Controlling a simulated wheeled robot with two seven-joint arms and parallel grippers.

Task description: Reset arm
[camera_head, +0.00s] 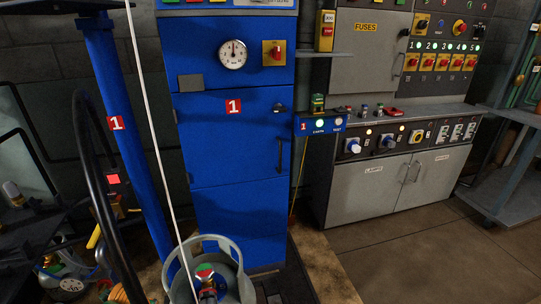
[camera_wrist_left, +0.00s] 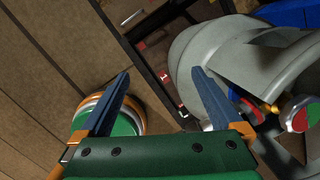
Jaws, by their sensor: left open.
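My left gripper (camera_wrist_left: 160,74) is open in the left wrist view, with its two blue-grey fingers spread apart and nothing between them. A grey metal cylinder collar (camera_wrist_left: 235,45) is close beyond the right finger; I cannot tell if they touch. A valve with a red and green handwheel (camera_wrist_left: 301,115) is at the right edge of that view. In the head view the grey collar (camera_head: 246,285) surrounds the red and green valve (camera_head: 206,276) at the bottom. I cannot make out either gripper in the head view.
A blue scale cabinet (camera_head: 235,140) with a dial stands behind the cylinder. A blue post (camera_head: 137,170) and a white cable (camera_head: 146,100) rise at left. A grey control cabinet (camera_head: 365,190) stands at right. Open floor (camera_head: 425,260) lies in front of it.

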